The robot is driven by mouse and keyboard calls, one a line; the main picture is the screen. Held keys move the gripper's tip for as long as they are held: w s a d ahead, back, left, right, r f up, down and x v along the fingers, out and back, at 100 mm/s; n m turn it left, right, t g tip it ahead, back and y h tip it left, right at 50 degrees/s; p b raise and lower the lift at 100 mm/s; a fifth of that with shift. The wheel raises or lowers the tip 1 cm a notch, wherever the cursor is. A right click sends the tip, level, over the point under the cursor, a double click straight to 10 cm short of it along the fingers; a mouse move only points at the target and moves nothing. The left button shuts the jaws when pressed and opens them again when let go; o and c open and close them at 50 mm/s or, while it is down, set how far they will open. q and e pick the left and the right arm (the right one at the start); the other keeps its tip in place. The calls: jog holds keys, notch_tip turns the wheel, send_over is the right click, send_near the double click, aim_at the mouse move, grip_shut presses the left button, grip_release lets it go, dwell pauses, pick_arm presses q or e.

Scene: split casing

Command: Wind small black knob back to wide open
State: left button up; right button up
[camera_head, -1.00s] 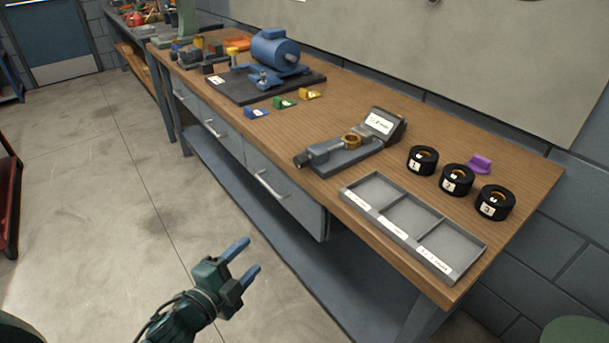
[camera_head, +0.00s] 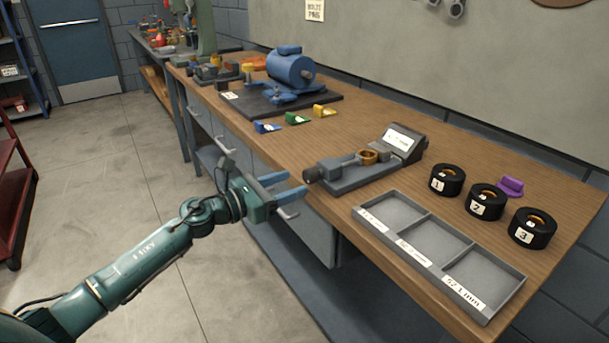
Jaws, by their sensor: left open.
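The small black knob (camera_head: 312,174) is at the left end of a grey measuring fixture (camera_head: 362,179) near the bench's front edge. A brass-coloured ring (camera_head: 368,157) sits at the fixture's measuring end, beside a tilted display (camera_head: 403,141) whose reading is too small to make out. Whether the ring is clamped cannot be told. My left gripper (camera_head: 296,183) is open and empty, its blue fingers pointing right toward the knob. The fingertips appear just left of and slightly below the knob, not around it; contact cannot be judged. My right gripper is not in view.
A grey three-compartment tray (camera_head: 468,252) lies empty to the right. Black rings numbered 1 (camera_head: 447,180), 2 (camera_head: 486,202) and 3 (camera_head: 530,229) stand behind it, near a purple piece (camera_head: 510,187). A blue motor (camera_head: 290,68) and small coloured blocks are farther back.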

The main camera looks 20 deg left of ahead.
aim_at(306, 178)
pick_arm(q)
jog(key=x, duration=0.4)
jog(key=shift+w+d, duration=0.3)
jog(key=c, duration=1)
jog(key=shift+o, duration=0.2)
